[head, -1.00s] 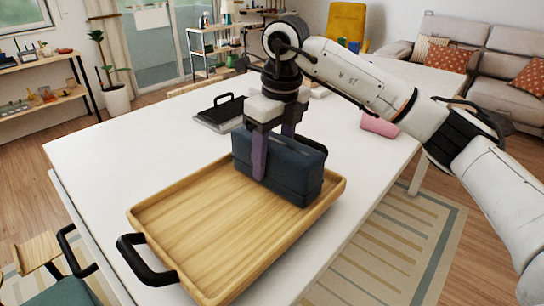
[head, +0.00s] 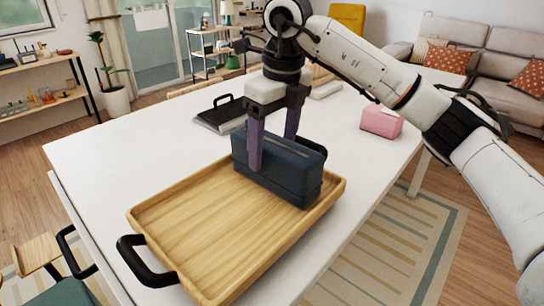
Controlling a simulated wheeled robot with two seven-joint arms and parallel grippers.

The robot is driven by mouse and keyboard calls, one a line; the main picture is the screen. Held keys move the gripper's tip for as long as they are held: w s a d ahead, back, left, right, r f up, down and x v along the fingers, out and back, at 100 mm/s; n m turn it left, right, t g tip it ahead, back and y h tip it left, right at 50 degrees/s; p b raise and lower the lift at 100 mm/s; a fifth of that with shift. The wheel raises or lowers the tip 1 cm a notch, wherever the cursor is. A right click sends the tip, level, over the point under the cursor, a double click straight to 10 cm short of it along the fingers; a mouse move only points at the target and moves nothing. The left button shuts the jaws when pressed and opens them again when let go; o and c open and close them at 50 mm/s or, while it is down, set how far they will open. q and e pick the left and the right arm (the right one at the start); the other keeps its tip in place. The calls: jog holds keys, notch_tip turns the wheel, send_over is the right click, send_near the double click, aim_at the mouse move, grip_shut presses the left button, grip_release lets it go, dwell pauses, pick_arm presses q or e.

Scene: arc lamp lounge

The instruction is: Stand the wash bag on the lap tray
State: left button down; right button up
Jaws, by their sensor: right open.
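The wash bag (head: 285,182), a dark blue-grey box-shaped bag, stands upright on the far right end of the lap tray (head: 205,225). The lap tray is light wood with a raised rim and a black handle at the near left. My right gripper (head: 272,150) is open above the bag, with one purple finger in front of the bag and the other behind its top edge. The lower part of the rear finger is hidden by the bag. My left gripper is not in view.
The tray lies on a white table (head: 95,165). A dark flat case with a handle (head: 222,114) lies behind the bag, and a pink box (head: 381,121) stands at the right. The table left of the tray is clear.

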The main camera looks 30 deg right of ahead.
jog(key=r, duration=0.5)
jog(key=s+r+p, duration=0.1)
jog(key=r, duration=0.2)
jog(key=shift+d+r, duration=0.15)
jog(key=shift+r, duration=0.2)
